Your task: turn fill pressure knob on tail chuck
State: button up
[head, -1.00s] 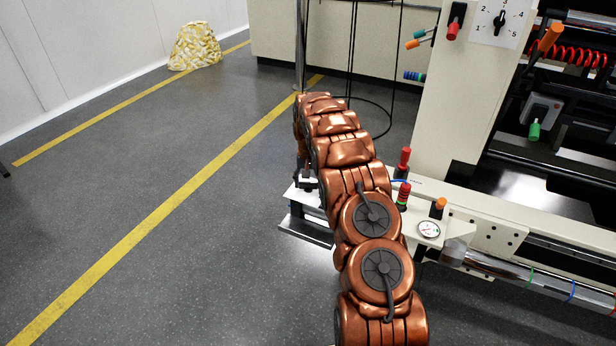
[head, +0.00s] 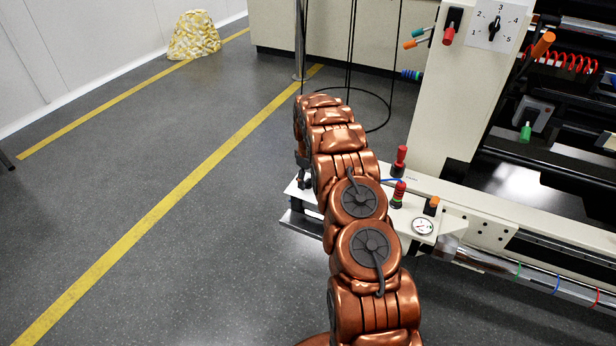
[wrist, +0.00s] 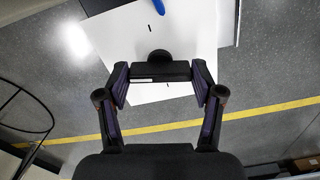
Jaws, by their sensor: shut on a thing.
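The knob (wrist: 160,71) is a black bar with a rounded black part above it, on a white plate (wrist: 178,35) in the wrist view. The bar lies crosswise in the picture. In the head view the white plate (head: 300,188) shows beside my copper arm. There my arm hides the knob, and only a little of the dark gripper (head: 304,176) shows.
Right of my arm are red-topped posts (head: 398,192), a gauge (head: 424,226) and an orange-capped part (head: 431,206). The cream machine column (head: 445,100) carries a numbered dial (head: 494,30). Thin cables hang behind my arm. The floor (head: 215,250) to the left is clear.

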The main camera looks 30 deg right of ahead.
aim_at(308, 180)
jog(key=shift+n+p, duration=0.35)
jog(key=shift+n, duration=0.75)
jog(key=o, duration=1.1)
jog(key=shift+o, duration=0.2)
jog(key=shift+r, duration=0.15)
notch_tip(308, 180, up, 12)
jog(key=shift+a, duration=0.1)
